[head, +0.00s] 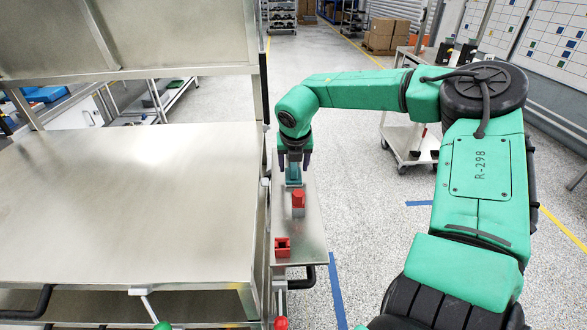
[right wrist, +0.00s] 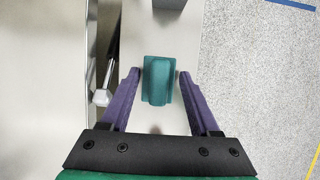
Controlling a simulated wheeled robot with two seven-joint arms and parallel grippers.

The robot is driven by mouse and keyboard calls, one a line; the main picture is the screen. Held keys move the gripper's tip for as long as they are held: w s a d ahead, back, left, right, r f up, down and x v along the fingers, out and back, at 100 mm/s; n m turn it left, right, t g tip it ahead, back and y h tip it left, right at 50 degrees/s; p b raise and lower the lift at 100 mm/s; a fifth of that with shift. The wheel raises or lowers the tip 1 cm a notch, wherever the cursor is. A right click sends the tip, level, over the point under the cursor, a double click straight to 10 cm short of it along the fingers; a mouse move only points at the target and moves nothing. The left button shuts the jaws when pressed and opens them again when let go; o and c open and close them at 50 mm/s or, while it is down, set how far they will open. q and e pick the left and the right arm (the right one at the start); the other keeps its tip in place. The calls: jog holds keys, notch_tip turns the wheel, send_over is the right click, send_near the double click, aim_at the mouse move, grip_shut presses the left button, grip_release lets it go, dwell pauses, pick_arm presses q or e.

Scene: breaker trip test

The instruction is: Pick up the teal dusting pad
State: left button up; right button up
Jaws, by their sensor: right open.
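The teal dusting pad (head: 293,180) lies on the narrow metal side shelf, near its far end. In the right wrist view the pad (right wrist: 157,80) is a teal base with a raised rounded grip along its middle. My right gripper (head: 294,163) points down over the pad, its fingers open. In the right wrist view the purple fingertips (right wrist: 158,74) stand on either side of the pad, with a small gap at each side. Nothing is held. My left gripper is out of view.
On the side shelf (head: 313,232), a red-topped grey block (head: 298,201) and a red holder (head: 282,247) stand nearer than the pad. The large metal bench (head: 120,200) is left, with a white lever (right wrist: 101,97) between.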

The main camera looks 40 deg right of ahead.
aim_at(293, 164)
jog(key=shift+f, duration=0.1)
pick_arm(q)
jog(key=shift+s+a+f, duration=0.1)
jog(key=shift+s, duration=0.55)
pick_arm(e)
jog(key=shift+w, duration=0.1)
grip_shut()
jog(key=shift+r, duration=0.65)
notch_tip(293, 164, up, 7)
jog(key=shift+d+r+b, duration=0.1)
jog(key=shift+r+b, duration=0.1)
jog(key=shift+b, duration=0.85)
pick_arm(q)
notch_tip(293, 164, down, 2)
pick_arm(e)
notch_tip(293, 164, up, 11)
jog(key=shift+r, duration=0.2)
jog(key=c, duration=0.9)
grip_release()
jog(key=shift+c, duration=0.2)
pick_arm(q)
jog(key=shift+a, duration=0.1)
pick_arm(e)
grip_shut()
